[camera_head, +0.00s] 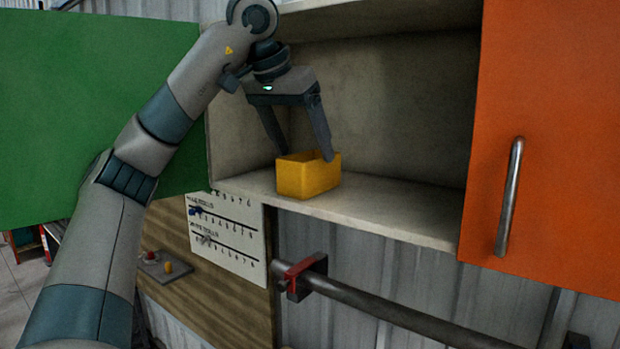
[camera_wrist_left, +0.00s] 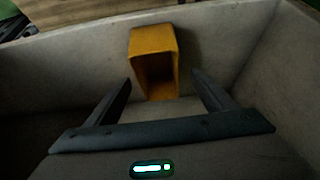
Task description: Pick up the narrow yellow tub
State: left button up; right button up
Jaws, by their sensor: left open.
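The narrow yellow tub (camera_head: 305,178) stands upright on the shelf of the open cabinet, near its front edge. Its open top shows in the left wrist view (camera_wrist_left: 154,42). My left gripper (camera_head: 307,156) is open above the tub, its fingers pointing down. In the head view one fingertip is by the tub's right rim and the other by its left back corner. In the left wrist view the fingers (camera_wrist_left: 161,85) are spread to either side of the tub's near end, with nothing held. I cannot tell whether they touch it. My right gripper is not in view.
The cabinet shelf (camera_head: 400,212) is bare to the right of the tub. A green door (camera_head: 90,110) stands open at left; an orange door (camera_head: 555,150) with a metal handle is at right. Below are a dark rail (camera_head: 400,312) with a red clamp and a paper chart (camera_head: 228,235).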

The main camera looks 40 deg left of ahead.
pick_arm(q)
jog(key=shift+w+f, duration=0.15)
jog(key=shift+f, duration=0.2)
jog(key=shift+x, duration=0.9)
jog(key=shift+w+d+f+p, duration=0.1)
jog(key=shift+f+p, duration=0.25)
jog(key=shift+f, duration=0.35)
jog(key=shift+w+f+p, duration=0.25)
jog(key=shift+f+p, duration=0.05)
jog(key=shift+f, duration=0.05)
jog(key=shift+w+f, duration=0.25)
jog(key=shift+f, duration=0.25)
jog(key=c, duration=1.2)
